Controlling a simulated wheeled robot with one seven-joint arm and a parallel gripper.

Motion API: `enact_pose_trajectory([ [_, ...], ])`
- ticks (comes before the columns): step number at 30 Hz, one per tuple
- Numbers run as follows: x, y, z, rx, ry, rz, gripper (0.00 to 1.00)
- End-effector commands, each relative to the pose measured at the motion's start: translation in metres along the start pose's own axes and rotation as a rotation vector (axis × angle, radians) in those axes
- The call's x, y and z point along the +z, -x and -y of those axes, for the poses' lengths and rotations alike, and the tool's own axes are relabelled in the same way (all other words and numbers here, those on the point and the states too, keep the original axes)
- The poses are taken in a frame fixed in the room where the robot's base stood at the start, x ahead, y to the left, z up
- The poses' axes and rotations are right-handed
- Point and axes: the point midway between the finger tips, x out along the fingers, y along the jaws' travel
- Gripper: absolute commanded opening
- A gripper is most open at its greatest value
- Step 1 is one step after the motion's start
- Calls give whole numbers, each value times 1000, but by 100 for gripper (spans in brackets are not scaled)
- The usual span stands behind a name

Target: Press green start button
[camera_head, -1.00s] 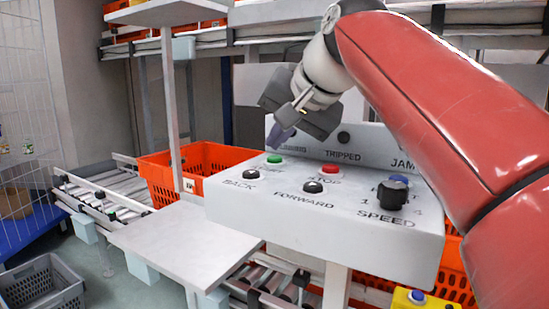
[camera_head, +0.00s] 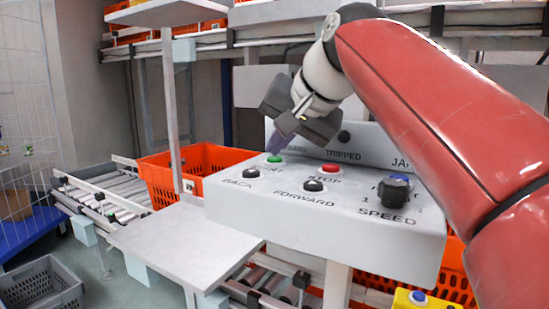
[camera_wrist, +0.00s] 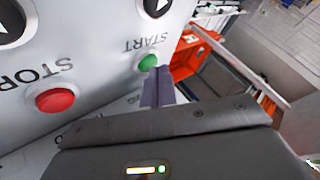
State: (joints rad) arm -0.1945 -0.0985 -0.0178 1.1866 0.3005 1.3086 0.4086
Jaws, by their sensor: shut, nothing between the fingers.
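The green start button (camera_head: 274,159) sits at the back left of the top face of a white control box (camera_head: 300,222). It also shows in the wrist view (camera_wrist: 149,62), under the START label. My gripper (camera_head: 276,148) is shut and empty, its fingertips just above and behind the green button in the head view. In the wrist view the purple fingertips (camera_wrist: 157,74) lie at the button's near edge. I cannot tell whether they touch it. The red stop button (camera_head: 330,168) is to the right of the green one.
Black BACK (camera_head: 250,173) and FORWARD (camera_head: 313,185) buttons and a black speed knob (camera_head: 394,192) stand on the box. The box's upright back panel (camera_head: 375,148) rises behind the buttons. An orange tote (camera_head: 212,158) sits on the conveyor at left.

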Motion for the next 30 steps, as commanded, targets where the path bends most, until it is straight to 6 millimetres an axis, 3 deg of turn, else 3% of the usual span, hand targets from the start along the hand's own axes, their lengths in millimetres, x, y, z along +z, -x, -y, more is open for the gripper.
enact_pose_trajectory([
  [19,2,-3,-2,1,0,2,0],
  [30,-7,9,7,1,0,1,0],
])
